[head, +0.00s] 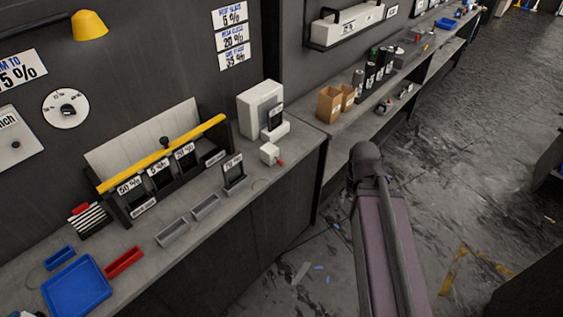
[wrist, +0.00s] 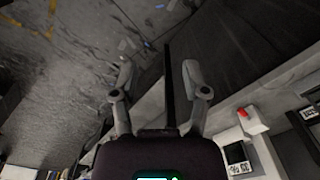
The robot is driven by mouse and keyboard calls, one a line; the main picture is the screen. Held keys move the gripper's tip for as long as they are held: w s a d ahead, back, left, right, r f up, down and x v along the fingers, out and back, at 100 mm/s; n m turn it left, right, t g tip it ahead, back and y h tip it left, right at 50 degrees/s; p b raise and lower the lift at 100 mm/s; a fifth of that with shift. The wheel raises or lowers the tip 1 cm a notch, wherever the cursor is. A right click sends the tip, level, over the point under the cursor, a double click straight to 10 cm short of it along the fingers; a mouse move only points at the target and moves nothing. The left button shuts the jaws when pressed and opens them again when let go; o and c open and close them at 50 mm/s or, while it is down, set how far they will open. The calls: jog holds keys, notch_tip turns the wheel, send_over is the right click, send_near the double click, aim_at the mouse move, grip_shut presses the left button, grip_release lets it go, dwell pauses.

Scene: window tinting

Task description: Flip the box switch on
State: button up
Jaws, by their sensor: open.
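The box switch (head: 270,153) is a small white box with a red lever on its right side, standing on the grey counter near its front edge. It also shows in the wrist view (wrist: 252,124), at the lower right, with the red part (wrist: 242,113) on it. My gripper (wrist: 157,78) is open and empty, its two fingers apart over the counter edge and floor. The box switch lies off to the right of the fingers, not between them. In the head view my arm shows at the centre right; the gripper itself is not clearly seen there.
Close to the switch are a white device (head: 259,108) and a stand with a dark labelled sample (head: 233,172). A yellow-topped rack (head: 165,150), small grey trays (head: 173,232) and a blue tray (head: 76,285) lie left. Brown boxes (head: 329,104) stand right. Floor (head: 480,150) is largely clear.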

jog(key=w+a+n+y, duration=0.2)
jog(key=w+a+n, duration=0.4)
jog(key=w, duration=0.7)
jog(key=n+y, duration=0.3)
jog(key=n, duration=0.2)
send_near(281, 162)
jog(key=v, duration=0.4)
jog(key=shift+s+r+t+b, duration=0.1)
jog(key=shift+s+t+b, duration=0.3)
jog(key=shift+s, duration=0.1)
jog(key=b+x, duration=1.2)
jog(key=x, duration=0.1)
jog(key=shift+w+f, duration=0.1)
jog(key=shift+f, duration=0.3)
jog(key=shift+c, duration=0.2)
